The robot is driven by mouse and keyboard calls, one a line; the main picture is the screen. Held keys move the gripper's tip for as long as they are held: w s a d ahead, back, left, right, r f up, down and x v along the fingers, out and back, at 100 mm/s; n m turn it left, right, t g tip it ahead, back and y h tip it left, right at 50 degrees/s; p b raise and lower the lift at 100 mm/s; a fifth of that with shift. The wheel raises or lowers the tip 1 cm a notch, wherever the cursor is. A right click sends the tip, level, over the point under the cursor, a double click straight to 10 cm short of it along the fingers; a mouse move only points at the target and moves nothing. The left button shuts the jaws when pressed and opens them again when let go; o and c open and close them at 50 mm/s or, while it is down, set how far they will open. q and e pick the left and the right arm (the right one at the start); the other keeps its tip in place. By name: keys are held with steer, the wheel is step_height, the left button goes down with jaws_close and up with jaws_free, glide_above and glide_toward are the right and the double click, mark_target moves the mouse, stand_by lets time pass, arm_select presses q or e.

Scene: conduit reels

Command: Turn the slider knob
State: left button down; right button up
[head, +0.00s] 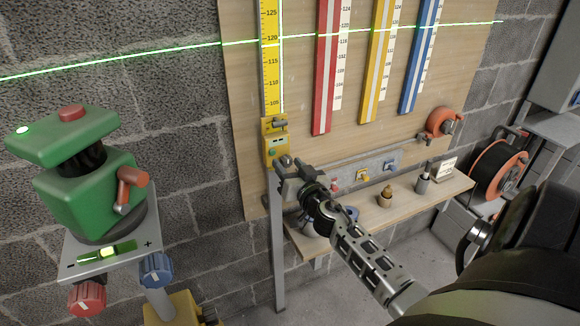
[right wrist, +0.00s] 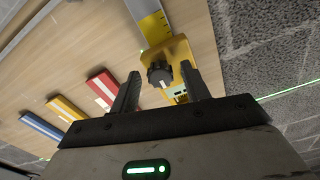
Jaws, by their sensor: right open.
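The yellow slider (head: 270,148) sits on the yellow vertical ruler (head: 270,60) at the board's left side. Its dark slider knob (head: 279,124) is near the slider's top. My right gripper (head: 287,161) is open and empty, just below and right of the knob in the head view. In the right wrist view the knob (right wrist: 160,77) appears between the two open fingertips (right wrist: 161,70), with the yellow slider (right wrist: 181,48) behind it. I cannot tell whether the fingers touch the knob. My left gripper is not in view.
A green laser device (head: 80,185) with a red knob (head: 87,298) and a blue knob (head: 156,270) stands at left. A wooden shelf (head: 400,212) below the board holds small items. Orange reels (head: 497,168) are at right. Red, yellow and blue strips hang on the board.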

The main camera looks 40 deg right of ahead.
steer(key=c, duration=1)
